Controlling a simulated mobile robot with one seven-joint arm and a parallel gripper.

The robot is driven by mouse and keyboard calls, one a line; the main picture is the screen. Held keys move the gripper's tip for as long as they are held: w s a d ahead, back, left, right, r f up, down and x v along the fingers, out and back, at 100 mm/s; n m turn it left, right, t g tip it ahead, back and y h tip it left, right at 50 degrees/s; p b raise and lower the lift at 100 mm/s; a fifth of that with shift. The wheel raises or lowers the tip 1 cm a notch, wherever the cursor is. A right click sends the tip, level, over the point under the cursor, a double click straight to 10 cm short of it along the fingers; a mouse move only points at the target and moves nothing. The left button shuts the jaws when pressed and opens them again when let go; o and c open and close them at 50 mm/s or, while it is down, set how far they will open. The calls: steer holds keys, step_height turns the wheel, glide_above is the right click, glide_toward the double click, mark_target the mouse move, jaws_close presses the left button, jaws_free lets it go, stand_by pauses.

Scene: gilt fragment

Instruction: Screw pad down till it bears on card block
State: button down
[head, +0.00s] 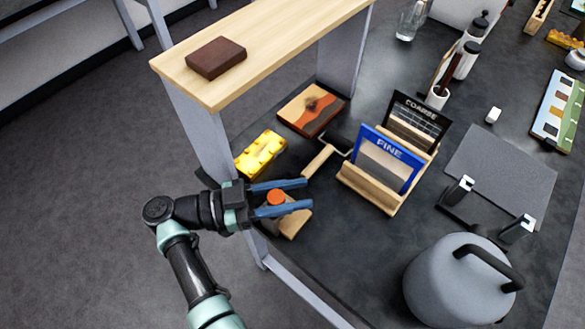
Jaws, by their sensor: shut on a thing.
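My gripper (307,194) reaches in from the left at the table's near left edge, its two blue fingers pointing right. It is shut on an orange-red round knob (276,197), which shows between the fingers. A light wooden piece (295,223) shows below and beside the fingers, partly hidden by them. Whether the knob is joined to it cannot be told. I cannot make out the pad or the card block; the fingers and wrist cover much of this spot, so any contact between them is hidden.
A yellow block (260,153) lies close above my fingers, beside the shelf leg (205,140). A wooden-handled tool (318,160) and a rack with FINE and COARSE panels (385,157) stand to the right. A grey domed thing with a handle (455,285) is at lower right.

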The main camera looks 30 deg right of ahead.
steer(key=shift+s+m+g+y, duration=0.15)
steer(key=shift+m+g+y, duration=0.2)
steer(key=shift+g, duration=0.35)
steer(key=c, duration=0.5)
jaws_free()
steer(key=b+v, duration=0.8)
steer(key=v, duration=0.5)
steer(key=shift+s+f, duration=0.1)
